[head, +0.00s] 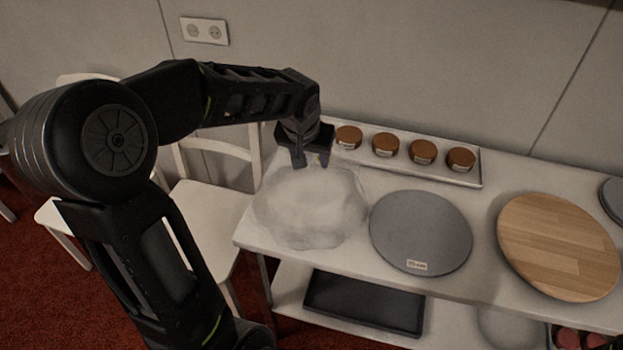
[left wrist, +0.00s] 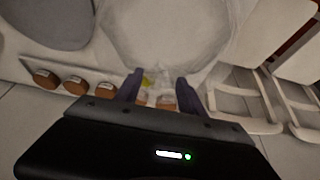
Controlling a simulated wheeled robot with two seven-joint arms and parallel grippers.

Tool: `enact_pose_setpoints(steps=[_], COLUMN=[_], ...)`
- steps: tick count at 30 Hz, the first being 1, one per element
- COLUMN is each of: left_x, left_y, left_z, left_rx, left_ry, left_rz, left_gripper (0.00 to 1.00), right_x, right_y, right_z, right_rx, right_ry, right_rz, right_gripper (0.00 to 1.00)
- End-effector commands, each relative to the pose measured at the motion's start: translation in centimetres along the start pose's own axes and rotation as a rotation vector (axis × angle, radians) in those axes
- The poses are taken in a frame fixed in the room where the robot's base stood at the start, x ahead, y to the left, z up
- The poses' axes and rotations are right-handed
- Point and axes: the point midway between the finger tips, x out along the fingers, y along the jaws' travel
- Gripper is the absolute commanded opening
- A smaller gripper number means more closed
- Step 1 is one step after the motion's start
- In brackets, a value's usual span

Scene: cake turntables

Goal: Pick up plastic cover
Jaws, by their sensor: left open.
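The plastic cover (head: 311,208) is a translucent whitish crumpled sheet at the left end of the white table. In the left wrist view the plastic cover (left wrist: 165,35) fills the top middle. My left gripper (head: 311,163) is at the far edge of the cover. In the left wrist view my left gripper (left wrist: 160,82) has its fingers apart, with the cover's edge and a small yellow-green spot near them. I cannot tell whether the fingers touch the cover. What lies under the cover is hard to make out. My right gripper is not in view.
A grey turntable (head: 421,232) and a wooden round board (head: 559,246) stand right of the cover. A white tray (head: 470,180) with several brown-lidded jars is along the wall. White chairs (head: 205,206) stand left of the table. A black tray (head: 365,303) is on the lower shelf.

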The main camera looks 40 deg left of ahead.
Motion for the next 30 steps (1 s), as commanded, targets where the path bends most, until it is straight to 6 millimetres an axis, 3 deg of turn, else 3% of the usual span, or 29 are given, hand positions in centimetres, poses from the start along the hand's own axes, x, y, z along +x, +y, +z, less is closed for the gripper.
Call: enact_pose_setpoints(steps=[4,21,30], left_x=[-0.02,-0.03,-0.02], left_y=[0.00,0.01,0.01], left_z=[-0.01,-0.01,-0.01], left_rx=[0.000,0.000,0.000], left_ry=[0.000,0.000,0.000], left_rz=[0.000,0.000,0.000], left_gripper=[0.47,0.00,0.00], right_x=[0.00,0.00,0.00], right_y=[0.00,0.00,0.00], right_z=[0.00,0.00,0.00], right_rx=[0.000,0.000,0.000], right_ry=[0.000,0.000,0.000], right_rz=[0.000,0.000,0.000], right_gripper=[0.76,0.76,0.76])
